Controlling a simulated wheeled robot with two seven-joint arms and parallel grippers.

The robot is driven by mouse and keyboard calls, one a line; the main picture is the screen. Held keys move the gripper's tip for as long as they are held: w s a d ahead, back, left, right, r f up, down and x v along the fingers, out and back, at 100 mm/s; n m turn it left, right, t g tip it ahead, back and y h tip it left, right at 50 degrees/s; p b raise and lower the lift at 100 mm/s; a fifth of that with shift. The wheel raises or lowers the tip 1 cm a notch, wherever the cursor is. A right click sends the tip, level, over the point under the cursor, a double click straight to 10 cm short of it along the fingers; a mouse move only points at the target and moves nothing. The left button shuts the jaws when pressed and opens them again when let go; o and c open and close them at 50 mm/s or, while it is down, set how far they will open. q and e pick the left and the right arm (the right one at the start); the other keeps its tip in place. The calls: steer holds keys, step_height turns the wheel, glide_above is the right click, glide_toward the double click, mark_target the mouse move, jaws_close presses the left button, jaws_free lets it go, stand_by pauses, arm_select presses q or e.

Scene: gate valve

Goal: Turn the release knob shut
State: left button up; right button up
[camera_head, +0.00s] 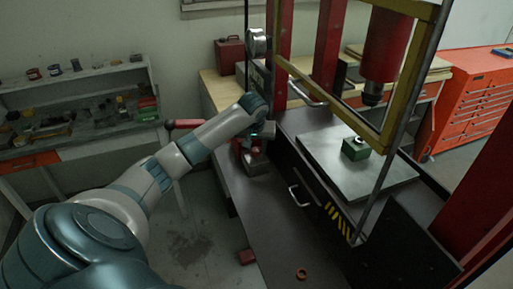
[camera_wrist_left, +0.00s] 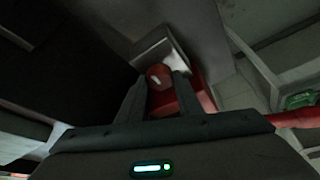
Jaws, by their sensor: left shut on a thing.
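The release knob (camera_wrist_left: 158,76) is a small round red knob with a pale mark on its face. In the left wrist view it sits between the two dark fingers of my left gripper (camera_wrist_left: 160,84), which is shut on it. In the head view my left arm reaches in from the left, and my left gripper (camera_head: 258,135) is at the red pump body (camera_head: 250,155) beside the press. The knob itself is hidden there by the gripper and wrist. My right gripper is in neither view.
The press has a yellow guard frame (camera_head: 333,103) and a grey plate (camera_head: 330,173) with a green block (camera_head: 355,149) on it. A red lever handle (camera_head: 184,124) sticks out left of the pump. A red ring (camera_head: 301,273) lies on the dark surface in front.

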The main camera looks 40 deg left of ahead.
arm_select(q)
steer(key=shift+m, duration=0.4)
steer(key=m+h, duration=0.1)
steer(key=m, duration=0.3)
steer(key=m+h, duration=0.1)
steer(key=m, duration=0.1)
steer(key=shift+a+t+h, duration=0.25)
steer(key=shift+t+h, duration=0.05)
steer(key=shift+t, duration=0.1)
steer(key=m+h, duration=0.2)
steer(key=m, duration=0.3)
steer(key=shift+a, duration=0.1)
steer(key=m+g+h+b, duration=0.1)
steer(key=m, duration=0.2)
steer(key=shift+w+m, duration=0.1)
steer(key=shift+m, duration=0.3)
steer(key=shift+a+m+g+h+b, duration=0.1)
steer(key=shift+m+g+h+b, duration=0.35)
steer(key=shift+m+b, duration=0.55)
steer(key=shift+m, duration=0.3)
steer(key=o, duration=1)
steer(key=shift+o, duration=0.2)
